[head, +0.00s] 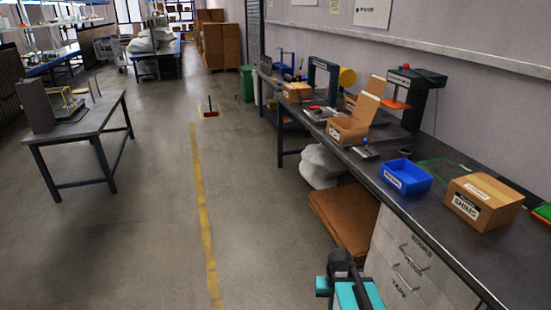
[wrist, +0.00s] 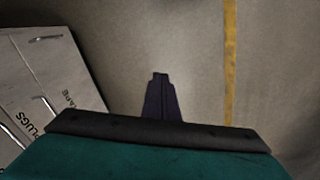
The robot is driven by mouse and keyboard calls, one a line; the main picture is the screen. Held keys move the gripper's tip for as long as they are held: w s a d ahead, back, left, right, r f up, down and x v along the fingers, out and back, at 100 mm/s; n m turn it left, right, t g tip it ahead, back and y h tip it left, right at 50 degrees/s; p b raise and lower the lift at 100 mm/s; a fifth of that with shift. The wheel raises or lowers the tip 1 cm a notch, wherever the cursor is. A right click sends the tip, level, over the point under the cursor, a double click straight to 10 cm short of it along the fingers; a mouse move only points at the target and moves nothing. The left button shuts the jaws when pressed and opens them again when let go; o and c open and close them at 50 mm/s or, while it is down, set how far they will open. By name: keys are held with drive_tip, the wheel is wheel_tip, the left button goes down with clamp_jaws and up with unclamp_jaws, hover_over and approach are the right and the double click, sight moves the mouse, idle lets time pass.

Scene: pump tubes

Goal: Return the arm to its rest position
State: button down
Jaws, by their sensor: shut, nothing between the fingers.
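My gripper (wrist: 160,78) points down over the bare floor in the wrist view. Its dark fingers are together, with nothing between them. Part of my teal and black arm (head: 345,290) shows at the bottom of the head view, beside the drawer cabinet under the workbench. The fingers cannot be made out in the head view.
The long dark workbench (head: 475,248) runs along the right, with a blue bin (head: 407,178), a SHIMS box (head: 484,202) and an open carton (head: 347,131). The drawer cabinet (wrist: 45,75) is close at left in the wrist view.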

drive_tip(key=s+a+f+g, duration=0.1)
drive_tip(key=s+f+g, duration=0.1)
drive_tip(key=s+f, duration=0.7)
drive_tip(key=s+a+f+g, duration=0.1)
drive_tip(key=s+f+g, duration=0.2)
drive_tip(key=s+f, duration=0.7)
drive_tip(key=s, duration=0.7)
drive_tip(key=shift+s+a+n+g, duration=0.25)
drive_tip(key=shift+s+n+g, duration=0.05)
drive_tip(key=shift+s, duration=0.05)
drive_tip(key=shift+f, duration=0.1)
